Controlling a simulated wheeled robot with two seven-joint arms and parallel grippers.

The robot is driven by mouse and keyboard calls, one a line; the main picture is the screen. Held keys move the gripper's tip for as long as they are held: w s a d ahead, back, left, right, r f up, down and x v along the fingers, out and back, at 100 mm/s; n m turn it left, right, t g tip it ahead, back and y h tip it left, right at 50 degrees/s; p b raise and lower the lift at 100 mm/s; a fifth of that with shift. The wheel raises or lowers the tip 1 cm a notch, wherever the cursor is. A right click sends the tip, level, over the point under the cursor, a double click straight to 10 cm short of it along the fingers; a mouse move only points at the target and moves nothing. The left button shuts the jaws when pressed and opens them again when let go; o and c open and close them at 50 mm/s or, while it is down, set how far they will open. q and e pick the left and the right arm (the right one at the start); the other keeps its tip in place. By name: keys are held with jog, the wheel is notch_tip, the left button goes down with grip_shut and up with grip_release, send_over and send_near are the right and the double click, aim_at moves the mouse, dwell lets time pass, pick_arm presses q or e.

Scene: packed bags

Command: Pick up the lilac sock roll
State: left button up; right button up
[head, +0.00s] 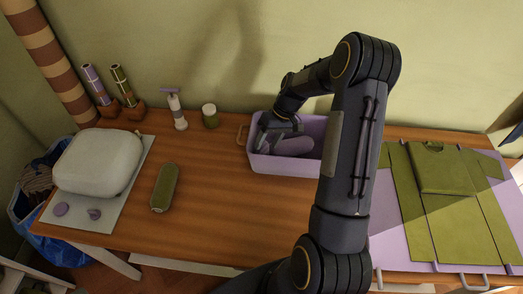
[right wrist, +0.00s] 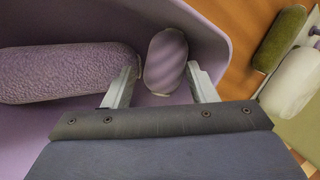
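The lilac sock roll (right wrist: 166,52) is a small, faintly striped roll lying in the lilac bin (head: 309,169). My right gripper (head: 267,138) reaches down into the bin. In the right wrist view, the right gripper's (right wrist: 163,72) two fingers are apart, one on each side of the sock roll, with small gaps visible. A larger, rough-textured lilac roll (right wrist: 65,73) lies beside the left finger; it also shows in the head view (head: 294,146). The arm hides part of the bin in the head view. My left gripper is out of view.
A green roll (head: 165,187) and a pale pouch (head: 98,162) lie further left. A folded green garment (head: 441,170) lies on the right. The table's middle is clear.

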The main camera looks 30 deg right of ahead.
jog(key=c, duration=0.4)
jog(key=shift+o, duration=0.2)
jog(key=shift+r, duration=0.1)
jog(key=shift+c, duration=0.2)
